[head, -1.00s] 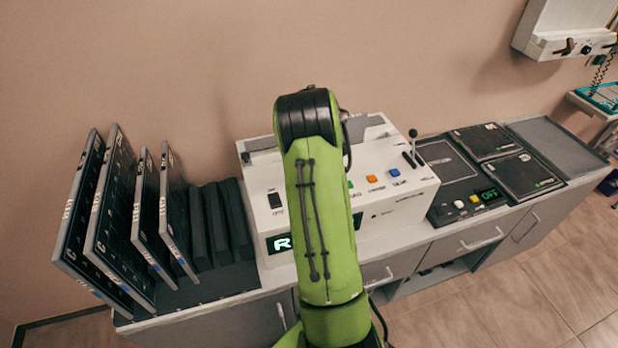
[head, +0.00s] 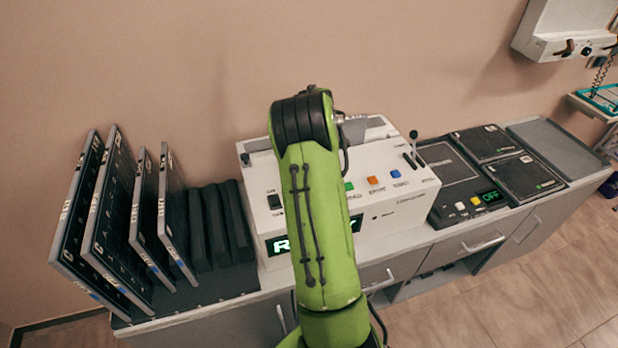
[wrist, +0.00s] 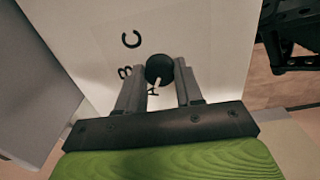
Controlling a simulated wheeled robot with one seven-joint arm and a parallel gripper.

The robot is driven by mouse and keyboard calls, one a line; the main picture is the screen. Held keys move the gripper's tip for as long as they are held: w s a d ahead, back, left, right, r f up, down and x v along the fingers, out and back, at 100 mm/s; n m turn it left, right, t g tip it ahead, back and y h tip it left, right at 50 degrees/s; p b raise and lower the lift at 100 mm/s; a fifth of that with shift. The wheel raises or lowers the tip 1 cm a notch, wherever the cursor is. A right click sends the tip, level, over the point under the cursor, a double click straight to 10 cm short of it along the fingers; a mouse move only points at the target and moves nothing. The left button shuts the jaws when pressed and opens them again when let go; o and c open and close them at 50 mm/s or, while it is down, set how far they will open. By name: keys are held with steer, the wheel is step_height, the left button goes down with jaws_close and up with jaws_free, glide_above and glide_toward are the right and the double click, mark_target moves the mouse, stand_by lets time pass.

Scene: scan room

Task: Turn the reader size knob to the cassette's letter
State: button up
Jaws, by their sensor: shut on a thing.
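The white reader (head: 400,205) stands on the counter, partly hidden behind my green arm. Its green display (head: 280,245) shows an "R" at the left and a "Y" at the right; the arm hides the middle. The black size knob (wrist: 160,67) shows in the wrist view, with the letters C (wrist: 131,39), B (wrist: 124,72) and A (wrist: 152,91) around it. Its white pointer mark faces down toward A. My gripper (wrist: 161,72) is shut on the knob, one finger on each side. In the head view the knob and gripper are hidden.
Several dark cassettes (head: 76,215) stand upright in a rack at the left; their small markings are hard to read. Flat dark plates (head: 485,142) and a panel reading OFF (head: 490,196) lie right of the reader. A black lever (head: 413,145) rises from the reader.

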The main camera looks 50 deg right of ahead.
steer(key=o, duration=1)
steer(key=shift+o, duration=0.2)
step_height(320, 180, up, 16)
steer(key=p, duration=0.3)
steer(key=shift+f, duration=0.1)
